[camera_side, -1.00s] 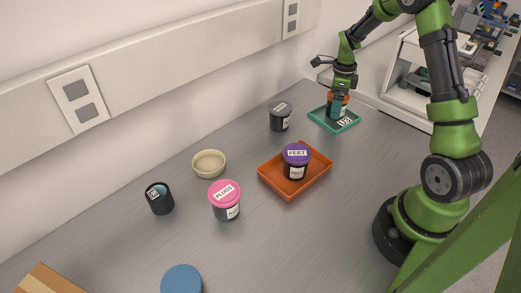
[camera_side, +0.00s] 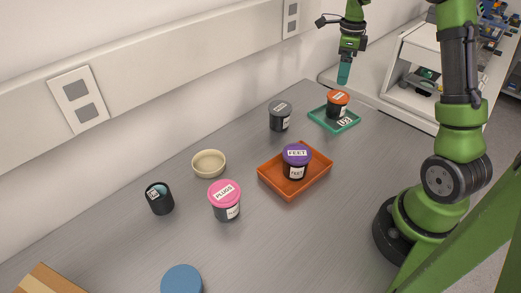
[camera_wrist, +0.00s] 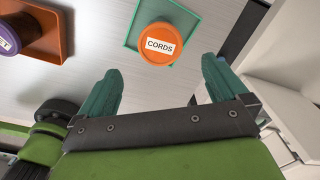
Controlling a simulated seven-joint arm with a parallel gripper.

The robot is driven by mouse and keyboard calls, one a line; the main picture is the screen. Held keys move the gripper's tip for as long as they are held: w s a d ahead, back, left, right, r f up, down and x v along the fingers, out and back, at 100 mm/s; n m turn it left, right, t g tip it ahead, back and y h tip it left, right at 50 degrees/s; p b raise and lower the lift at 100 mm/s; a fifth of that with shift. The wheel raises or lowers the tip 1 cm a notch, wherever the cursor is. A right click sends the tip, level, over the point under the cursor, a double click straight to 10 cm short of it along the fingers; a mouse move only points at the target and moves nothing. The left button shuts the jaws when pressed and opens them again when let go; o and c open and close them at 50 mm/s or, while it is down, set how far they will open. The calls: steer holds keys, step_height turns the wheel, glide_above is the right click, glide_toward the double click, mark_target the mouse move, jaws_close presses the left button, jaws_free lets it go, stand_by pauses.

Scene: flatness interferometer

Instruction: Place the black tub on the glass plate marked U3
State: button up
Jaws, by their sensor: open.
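A black tub with an orange lid (camera_side: 337,104) stands upright on a green tray (camera_side: 318,116) at the back right. The tray's front label seems to read U3. The tray looks like a shallow green dish rather than glass. In the wrist view the orange lid reads CORDS (camera_wrist: 157,44), and the green tray (camera_wrist: 133,30) shows around it. My gripper (camera_side: 343,76) is above the tub, apart from it, with teal fingers pointing down. In the wrist view my gripper (camera_wrist: 161,68) has its fingers spread and nothing between them.
A dark-lidded tub (camera_side: 280,116) stands left of the green tray. A purple-lidded tub (camera_side: 296,160) stands in an orange tray (camera_side: 268,179). A pink-lidded tub (camera_side: 225,200), a cream bowl (camera_side: 209,163), an open dark cup (camera_side: 160,199) and a blue round thing (camera_side: 182,279) stand farther left.

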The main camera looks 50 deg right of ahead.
steer(key=s+a+r+n+t, duration=0.2)
steer(key=a+r+n, duration=0.2)
steer(key=a+n, duration=0.25)
steer(key=s+a+r+n+t, duration=0.1)
steer(key=a+r+n+t, duration=0.1)
steer(key=a+r+n, duration=0.45)
steer(key=s+a+n+t+y, duration=0.1)
steer(key=s+a+n, duration=0.4)
steer(key=a+n, duration=0.1)
steer(key=s+a+f+n+t+y, duration=0.1)
steer(key=s+a+n+t, duration=0.1)
steer(key=s+a+n, duration=0.3)
steer(key=a+n, duration=0.2)
steer(key=a, duration=0.2)
steer(key=shift+s+f+n, duration=0.2)
steer(key=shift+f+n, duration=0.1)
